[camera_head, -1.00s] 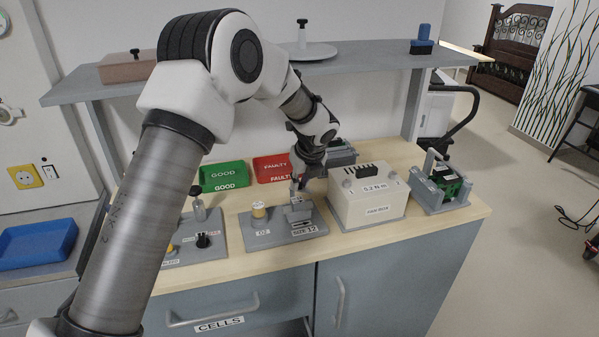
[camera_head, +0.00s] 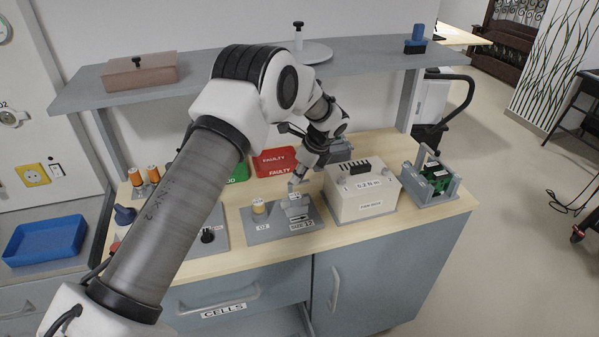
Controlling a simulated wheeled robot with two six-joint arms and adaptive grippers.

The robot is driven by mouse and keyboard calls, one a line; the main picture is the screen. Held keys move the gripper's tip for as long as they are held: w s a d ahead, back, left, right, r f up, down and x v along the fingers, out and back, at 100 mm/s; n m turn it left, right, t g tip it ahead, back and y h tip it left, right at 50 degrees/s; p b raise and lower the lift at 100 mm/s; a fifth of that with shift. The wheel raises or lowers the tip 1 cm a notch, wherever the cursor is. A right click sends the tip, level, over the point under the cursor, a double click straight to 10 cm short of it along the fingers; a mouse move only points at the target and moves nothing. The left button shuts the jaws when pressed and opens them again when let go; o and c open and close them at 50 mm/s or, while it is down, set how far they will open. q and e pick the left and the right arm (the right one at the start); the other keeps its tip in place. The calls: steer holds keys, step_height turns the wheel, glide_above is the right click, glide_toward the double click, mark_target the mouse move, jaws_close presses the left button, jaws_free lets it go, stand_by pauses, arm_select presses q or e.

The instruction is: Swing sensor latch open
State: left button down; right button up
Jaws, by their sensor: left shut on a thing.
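The sensor station is a grey plate (camera_head: 268,234) on the bench, marked O2 and SIZE 12. A cream-and-yellow sensor (camera_head: 259,207) stands on its left part. A small grey block (camera_head: 296,205) is on its right part. My left gripper (camera_head: 293,185) points down at the top of this block, its fingers shut on a small part there that looks like the latch. The fingers mostly cover the latch, so its exact angle cannot be told. My right gripper is not in view.
A cream box (camera_head: 362,207) stands close to the right of the station, with a green circuit board in a grey holder (camera_head: 432,184) beyond. A red FAULTY tray (camera_head: 275,161) and a partly hidden green tray (camera_head: 238,171) lie behind. A shelf (camera_head: 200,84) spans above.

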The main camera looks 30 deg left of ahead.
arm_select(q)
steer(key=shift+s+f, duration=0.1)
steer(key=shift+f, duration=0.05)
steer(key=c, duration=1.2)
jaws_free()
steer(key=shift+o, duration=0.5)
steer(key=shift+a, duration=0.1)
steer(key=v, duration=1.2)
